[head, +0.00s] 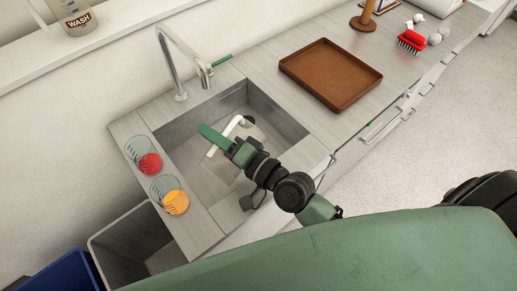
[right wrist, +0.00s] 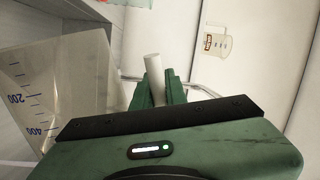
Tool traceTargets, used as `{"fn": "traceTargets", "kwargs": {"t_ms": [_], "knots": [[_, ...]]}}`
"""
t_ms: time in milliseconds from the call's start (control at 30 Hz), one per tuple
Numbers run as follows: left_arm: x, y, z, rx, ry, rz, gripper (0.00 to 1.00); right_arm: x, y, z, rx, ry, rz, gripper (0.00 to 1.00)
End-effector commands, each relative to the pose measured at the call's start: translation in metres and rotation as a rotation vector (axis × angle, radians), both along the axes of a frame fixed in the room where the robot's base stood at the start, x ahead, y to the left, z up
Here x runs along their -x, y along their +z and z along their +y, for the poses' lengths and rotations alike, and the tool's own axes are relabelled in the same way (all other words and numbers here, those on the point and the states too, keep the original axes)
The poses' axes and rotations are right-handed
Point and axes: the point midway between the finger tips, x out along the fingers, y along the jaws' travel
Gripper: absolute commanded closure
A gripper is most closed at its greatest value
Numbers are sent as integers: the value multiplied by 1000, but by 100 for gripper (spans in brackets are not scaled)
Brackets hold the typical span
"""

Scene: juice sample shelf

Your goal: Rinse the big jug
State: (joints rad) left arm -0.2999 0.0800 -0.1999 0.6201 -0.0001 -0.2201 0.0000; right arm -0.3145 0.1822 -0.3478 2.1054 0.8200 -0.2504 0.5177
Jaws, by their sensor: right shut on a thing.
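A clear jug (right wrist: 40,100) with blue marks reading 200 and 400 is at the left of the right wrist view. Its white handle (right wrist: 152,66) is between the green fingers of my right gripper (right wrist: 160,90). In the head view my right gripper (head: 226,142) is over the sink (head: 185,130), shut on the white handle (head: 229,129). The jug's clear body is hard to make out there, partly behind the gripper. A tap (head: 184,62) with a green lever (head: 222,60) stands behind the sink. I see no water running. My left gripper is out of view.
A jug labelled WASH (head: 80,20) stands on the shelf. A grey bin (head: 98,248) is below.

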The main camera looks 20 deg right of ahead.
Motion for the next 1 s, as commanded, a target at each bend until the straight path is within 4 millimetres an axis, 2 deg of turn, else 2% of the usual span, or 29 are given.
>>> {"fn": "traceTargets", "kwargs": {"t_ms": [1000], "knots": [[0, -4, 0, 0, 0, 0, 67, -6, -3, -8, -38, -1, 22, 100]]}}
